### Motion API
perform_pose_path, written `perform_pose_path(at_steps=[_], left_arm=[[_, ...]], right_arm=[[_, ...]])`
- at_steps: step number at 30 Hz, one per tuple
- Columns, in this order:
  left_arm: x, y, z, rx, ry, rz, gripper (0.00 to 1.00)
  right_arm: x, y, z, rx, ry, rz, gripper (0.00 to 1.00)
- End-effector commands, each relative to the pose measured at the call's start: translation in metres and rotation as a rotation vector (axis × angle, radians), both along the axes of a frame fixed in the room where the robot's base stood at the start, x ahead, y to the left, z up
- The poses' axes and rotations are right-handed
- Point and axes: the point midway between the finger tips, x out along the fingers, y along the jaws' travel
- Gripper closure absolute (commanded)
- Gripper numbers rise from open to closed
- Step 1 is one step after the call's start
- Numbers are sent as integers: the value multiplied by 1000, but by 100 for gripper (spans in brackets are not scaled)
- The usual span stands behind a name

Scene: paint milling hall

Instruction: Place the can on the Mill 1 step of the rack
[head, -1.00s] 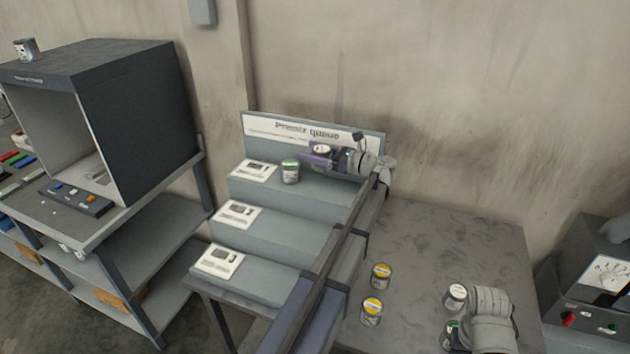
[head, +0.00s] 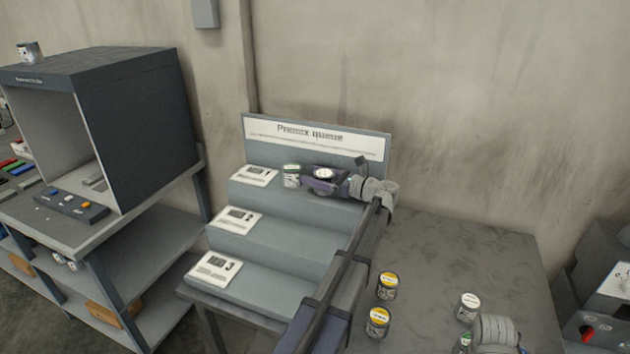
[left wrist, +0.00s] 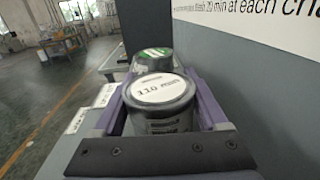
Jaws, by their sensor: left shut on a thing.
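My left gripper (head: 322,182) is shut on a dark can with a white lid (head: 324,173). It is at the top step of the tiered rack (head: 290,240), right of a green-lidded can (head: 291,175) standing there. In the left wrist view the held can (left wrist: 162,95) sits upright between the purple fingers, its lid marked "110" with small text. The green-lidded can (left wrist: 153,57) is close behind it. I cannot tell whether the held can's base touches the step. The step cards are too small to read surely. My right gripper's fingers are not visible.
Two yellow-lidded cans (head: 387,285) (head: 378,322) and a white-lidded can (head: 468,306) stand on the table (head: 460,250) right of the rack. Another can (head: 465,343) is partly hidden. The middle step (head: 295,236) and bottom step (head: 255,288) hold only cards. A back panel (head: 315,137) rises behind the top step.

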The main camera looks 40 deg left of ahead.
Motion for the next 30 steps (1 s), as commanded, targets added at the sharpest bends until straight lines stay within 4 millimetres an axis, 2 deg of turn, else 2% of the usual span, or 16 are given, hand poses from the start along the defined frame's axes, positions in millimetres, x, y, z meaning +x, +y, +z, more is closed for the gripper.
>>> perform_pose_path(at_steps=[7, 8, 13, 23, 26, 30], left_arm=[[0, 0, -4, 1, 0, 0, 93], [0, 0, -2, 0, 0, 0, 21], [0, 0, -2, 0, 0, 0, 2], [0, 0, 2, 0, 0, 0, 0], [2, -11, 1, 0, 0, -2, 0], [7, -39, 1, 0, 0, -4, 0]], right_arm=[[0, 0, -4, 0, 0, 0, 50], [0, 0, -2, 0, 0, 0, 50], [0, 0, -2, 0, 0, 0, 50], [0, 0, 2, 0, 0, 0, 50], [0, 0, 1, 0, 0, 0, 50], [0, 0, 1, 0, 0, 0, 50]])
